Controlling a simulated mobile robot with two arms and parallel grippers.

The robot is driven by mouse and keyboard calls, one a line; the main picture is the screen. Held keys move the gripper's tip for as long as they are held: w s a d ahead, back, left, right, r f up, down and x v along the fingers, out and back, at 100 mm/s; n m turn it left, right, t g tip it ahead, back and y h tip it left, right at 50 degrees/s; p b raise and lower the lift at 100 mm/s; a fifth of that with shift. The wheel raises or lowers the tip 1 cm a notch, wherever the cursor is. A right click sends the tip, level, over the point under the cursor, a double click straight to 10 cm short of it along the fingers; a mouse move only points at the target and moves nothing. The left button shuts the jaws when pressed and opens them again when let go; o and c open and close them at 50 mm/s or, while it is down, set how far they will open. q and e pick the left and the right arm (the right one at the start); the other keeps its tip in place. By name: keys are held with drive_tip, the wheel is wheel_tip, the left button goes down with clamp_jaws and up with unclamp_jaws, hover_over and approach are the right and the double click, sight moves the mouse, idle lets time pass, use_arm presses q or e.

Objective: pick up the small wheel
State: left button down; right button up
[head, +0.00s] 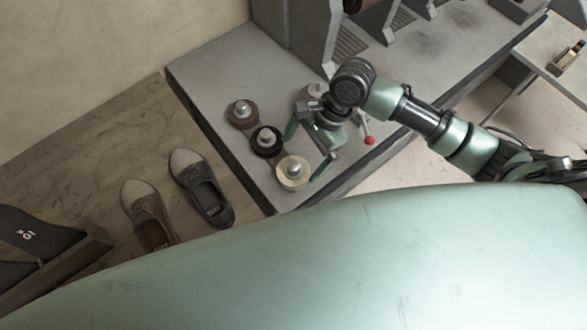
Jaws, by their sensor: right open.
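Three round wheel-like pieces with metal hubs sit in a slanting row on the grey machine table (205,72): a brown one (236,121), a black one (259,149) and a cream one (285,184). I cannot tell which of these is the small wheel. My right gripper (302,157) is open, its fingers apart and pointing down, just right of the black and cream pieces. It seems empty. Another pale round piece (309,90) is partly hidden behind my right gripper's wrist. My left gripper is out of view.
A lever with a red knob (369,140) is close right of my right gripper. Grey machine uprights (312,40) stand behind. Two shoes, one brown (146,203) and one dark (201,185), are left of the table. The table's left end is clear.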

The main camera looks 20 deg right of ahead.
sight(296, 164)
drive_tip(key=shift+w+d+r+m, duration=0.15)
drive_tip(key=shift+w+d+m, duration=0.15)
drive_tip(key=shift+d+m, duration=0.25)
drive_tip(key=shift+m, duration=0.25)
drive_tip(key=p+x, duration=0.1)
drive_tip(key=x, duration=0.6)
drive_tip(key=shift+s+a+f, duration=0.1)
drive_tip(key=shift+a+f, duration=0.05)
drive_tip(key=shift+f, duration=0.2)
drive_tip(key=c, duration=1.6)
drive_tip(key=shift+r, duration=0.15)
wheel_tip(296, 164, up, 20)
